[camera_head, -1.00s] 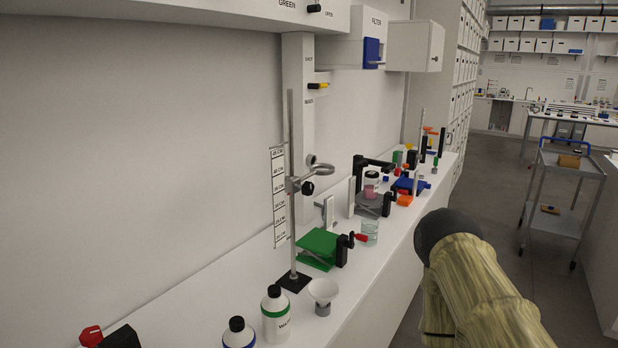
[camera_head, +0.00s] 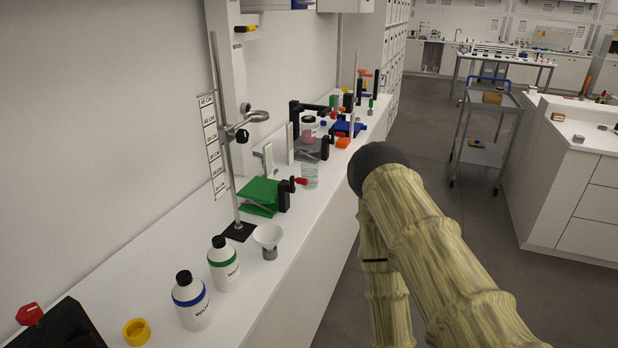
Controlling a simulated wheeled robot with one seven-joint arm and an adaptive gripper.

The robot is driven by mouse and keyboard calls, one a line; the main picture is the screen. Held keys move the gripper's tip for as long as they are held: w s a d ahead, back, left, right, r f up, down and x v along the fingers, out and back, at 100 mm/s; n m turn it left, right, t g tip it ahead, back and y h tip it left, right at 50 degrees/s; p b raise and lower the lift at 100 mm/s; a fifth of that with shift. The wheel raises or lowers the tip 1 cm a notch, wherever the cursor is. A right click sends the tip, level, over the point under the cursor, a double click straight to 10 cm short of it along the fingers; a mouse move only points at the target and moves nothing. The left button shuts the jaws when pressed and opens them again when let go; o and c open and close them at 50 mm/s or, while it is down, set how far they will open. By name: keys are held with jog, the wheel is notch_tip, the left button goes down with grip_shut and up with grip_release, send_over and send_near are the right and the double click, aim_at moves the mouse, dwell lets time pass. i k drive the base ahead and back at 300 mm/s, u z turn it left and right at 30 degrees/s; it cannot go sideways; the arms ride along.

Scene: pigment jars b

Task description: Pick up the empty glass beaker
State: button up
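A clear glass beaker (camera_head: 310,175) stands on the white bench near its front edge, just right of the red knob of a green lab jack (camera_head: 260,196). It looks empty, with a faint greenish tint. A second vessel with pink contents (camera_head: 309,136) stands farther back on a grey jack. My arm, in a pale streaked covering with a dark round joint, fills the lower right, to the right of the bench. My gripper is not visible in this view.
A ring stand (camera_head: 226,150) rises left of the green jack. A white funnel (camera_head: 268,236), two white bottles (camera_head: 223,262) (camera_head: 191,300) and a yellow cup (camera_head: 137,331) stand nearer. A trolley (camera_head: 488,125) stands beyond the aisle; floor between is clear.

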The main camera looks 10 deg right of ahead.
aim_at(310, 176)
jog(key=z, duration=2.05)
jog(key=i, duration=2.45)
jog(key=u, duration=3.75)
